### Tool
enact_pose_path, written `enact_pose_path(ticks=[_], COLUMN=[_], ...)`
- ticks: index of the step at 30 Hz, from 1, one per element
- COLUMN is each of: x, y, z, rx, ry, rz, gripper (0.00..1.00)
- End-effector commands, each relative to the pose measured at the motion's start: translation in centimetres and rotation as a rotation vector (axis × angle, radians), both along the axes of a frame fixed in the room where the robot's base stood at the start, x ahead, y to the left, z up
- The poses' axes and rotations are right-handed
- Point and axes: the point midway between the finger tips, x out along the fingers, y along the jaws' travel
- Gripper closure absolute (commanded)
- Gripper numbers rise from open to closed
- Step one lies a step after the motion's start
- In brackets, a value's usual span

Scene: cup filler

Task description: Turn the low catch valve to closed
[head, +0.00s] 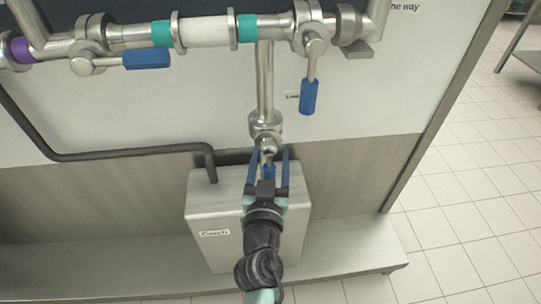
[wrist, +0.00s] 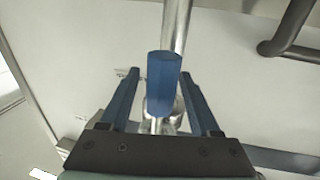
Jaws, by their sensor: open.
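The low catch valve (head: 264,128) sits on the vertical pipe above the steel box labelled "Catch". Its blue handle (head: 268,172) points down toward my gripper, roughly in line with that pipe. My gripper (head: 269,157) is open, with one blue finger on each side of the handle. In the wrist view the blue handle (wrist: 163,85) stands between the two fingers (wrist: 159,77), with a visible gap on both sides. The lower end of the handle is partly hidden by my gripper in the head view.
The catch box (head: 205,250) stands on a steel ledge (head: 375,250). A dark hose (head: 120,152) enters the box at the left. Above are a horizontal pipe with teal bands (head: 205,31) and two other blue handles, one sideways (head: 147,59), one hanging (head: 309,97).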

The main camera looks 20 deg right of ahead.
Motion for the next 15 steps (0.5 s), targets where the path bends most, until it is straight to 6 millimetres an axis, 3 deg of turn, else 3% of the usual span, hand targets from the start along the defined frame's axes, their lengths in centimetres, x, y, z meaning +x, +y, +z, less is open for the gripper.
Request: enact_pose_path(ticks=[10,15], x=[0.28,0.28], y=[-0.20,-0.19], z=[-0.01,-0.01], rx=[0.000,0.000], ry=[0.000,0.000], rz=[-0.001,-0.001], gripper=[0.37,0.68])
